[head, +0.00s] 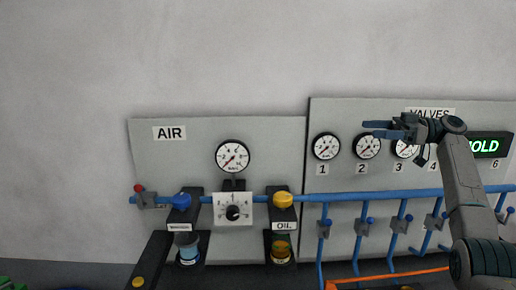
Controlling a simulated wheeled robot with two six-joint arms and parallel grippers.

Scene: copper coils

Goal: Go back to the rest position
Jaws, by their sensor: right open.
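My right arm comes in from the right edge and reaches up in front of the valves panel (335,225). My right gripper (375,130) points left, with its fingers apart and nothing between them. In the picture it overlaps the gauges numbered 2 (367,147) and 3 (402,149). My left gripper is out of view.
A blue pipe (350,196) runs along the panels, with several blue-handled valves (324,226) below. The air panel (200,150) has a gauge (232,156), a dial (233,212) and an oil unit (282,225). A green display (489,145) is partly covered. Bare wall lies above.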

